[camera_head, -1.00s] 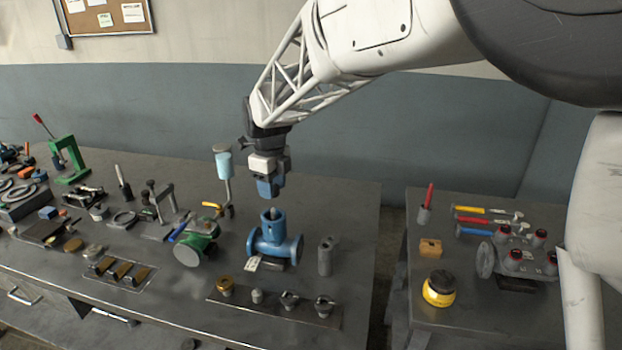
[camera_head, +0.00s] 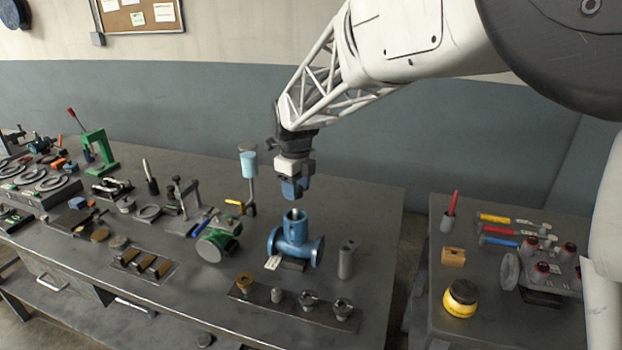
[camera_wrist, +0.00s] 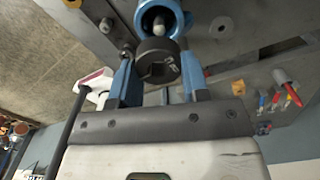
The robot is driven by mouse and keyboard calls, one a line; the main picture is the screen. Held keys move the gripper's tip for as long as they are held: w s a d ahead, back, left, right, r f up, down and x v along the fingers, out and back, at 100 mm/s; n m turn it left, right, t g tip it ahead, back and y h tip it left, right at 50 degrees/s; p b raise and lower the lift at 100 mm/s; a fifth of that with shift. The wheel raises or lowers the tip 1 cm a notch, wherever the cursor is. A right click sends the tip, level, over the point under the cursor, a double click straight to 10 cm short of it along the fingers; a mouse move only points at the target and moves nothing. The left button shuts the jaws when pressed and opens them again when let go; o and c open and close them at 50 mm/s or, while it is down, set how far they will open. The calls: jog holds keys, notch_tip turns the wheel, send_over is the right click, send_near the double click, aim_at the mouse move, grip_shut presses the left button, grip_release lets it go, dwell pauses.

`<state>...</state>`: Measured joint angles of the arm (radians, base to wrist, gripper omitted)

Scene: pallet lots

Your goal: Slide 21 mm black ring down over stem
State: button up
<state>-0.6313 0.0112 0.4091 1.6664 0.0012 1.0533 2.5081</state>
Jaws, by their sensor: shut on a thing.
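A black ring (camera_wrist: 158,66) with a pale mark on its face is held between the blue fingers of my gripper (camera_head: 294,194). The gripper is shut on the ring in the wrist view. The blue valve body (camera_head: 296,248) stands upright on the bench, with a round open collar on top. Its pale stem (camera_wrist: 159,22) shows inside the collar in the wrist view, just beyond the ring. In the head view my gripper is above the collar with a small gap. The ring is not clear in the head view, and I cannot tell if it is exactly centred over the stem.
A grey cylinder (camera_head: 347,260) stands right of the valve. A strip (camera_head: 262,299) with several fittings lies in front. A green valve part (camera_head: 218,240) and an upright rod with a light-blue cup (camera_head: 249,165) stand to the left. A second bench (camera_head: 480,300) is at right.

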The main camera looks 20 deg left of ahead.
aim_at(297, 210)
jog(key=shift+f, duration=1.65)
jog(key=shift+f, duration=1.35)
dwell(0.9)
jog(key=o, duration=1.4)
jog(key=shift+o, duration=0.2)
jog(key=shift+r, duration=0.1)
jog(key=shift+r, duration=3.4)
jog(key=shift+d, duration=0.1)
